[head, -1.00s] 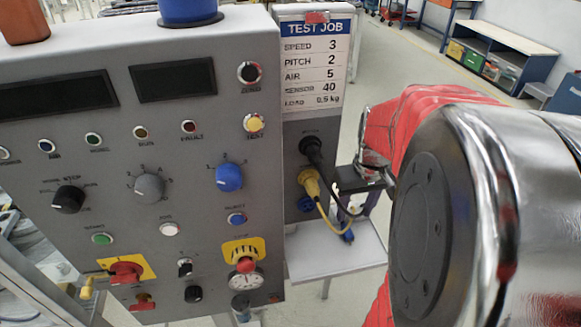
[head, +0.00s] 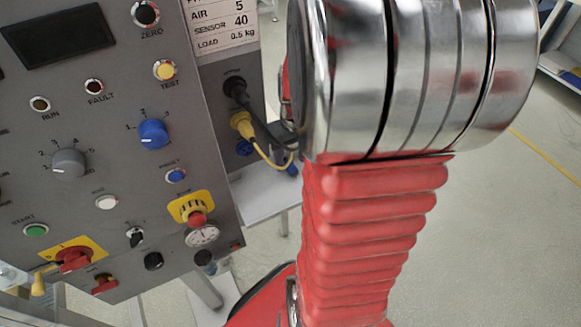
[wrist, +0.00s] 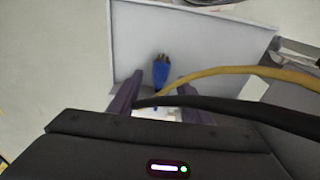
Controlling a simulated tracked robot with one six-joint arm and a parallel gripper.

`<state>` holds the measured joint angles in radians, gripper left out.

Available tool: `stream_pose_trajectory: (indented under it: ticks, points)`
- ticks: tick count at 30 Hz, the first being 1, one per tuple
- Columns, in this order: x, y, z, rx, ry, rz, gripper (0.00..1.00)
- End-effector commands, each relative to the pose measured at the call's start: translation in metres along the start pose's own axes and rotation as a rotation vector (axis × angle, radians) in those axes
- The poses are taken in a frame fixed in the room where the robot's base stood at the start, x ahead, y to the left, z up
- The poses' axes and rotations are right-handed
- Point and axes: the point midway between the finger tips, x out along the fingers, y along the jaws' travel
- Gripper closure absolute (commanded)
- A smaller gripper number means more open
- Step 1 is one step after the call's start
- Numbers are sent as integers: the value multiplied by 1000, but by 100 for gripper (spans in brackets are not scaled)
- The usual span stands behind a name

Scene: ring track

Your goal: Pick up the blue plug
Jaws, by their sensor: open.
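The blue plug (wrist: 160,74) lies on the pale shelf (wrist: 205,50) in the wrist view, with its brass-coloured pins pointing up the picture. In the head view a small part of the blue plug (head: 292,169) shows beside my arm, over the shelf (head: 262,195). My gripper (wrist: 161,86) is open, with its two dark fingers either side of the plug in the picture. I cannot tell how far above the plug the fingertips are. Nothing is seen held.
A yellow cable (wrist: 240,72) and a black cable (wrist: 235,108) cross the wrist view close to my right finger. In the head view a black plug (head: 236,90) and a yellow plug (head: 242,124) sit in the control panel (head: 110,190), above a blue socket (head: 245,147).

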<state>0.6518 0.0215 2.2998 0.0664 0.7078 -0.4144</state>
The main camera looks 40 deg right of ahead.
Motion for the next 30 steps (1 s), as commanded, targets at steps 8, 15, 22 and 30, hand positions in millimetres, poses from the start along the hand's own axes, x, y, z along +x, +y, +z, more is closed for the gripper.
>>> stream_pose_trajectory:
  ticks: [8, 15, 22, 30]
  points:
    - [20, 0, 1, 0, -1, -1, 56]
    - [19, 0, 0, -1, -1, 0, 56]
    - [19, 0, 0, -1, -1, 0, 56]
    - [19, 0, 0, -1, -1, 0, 73]
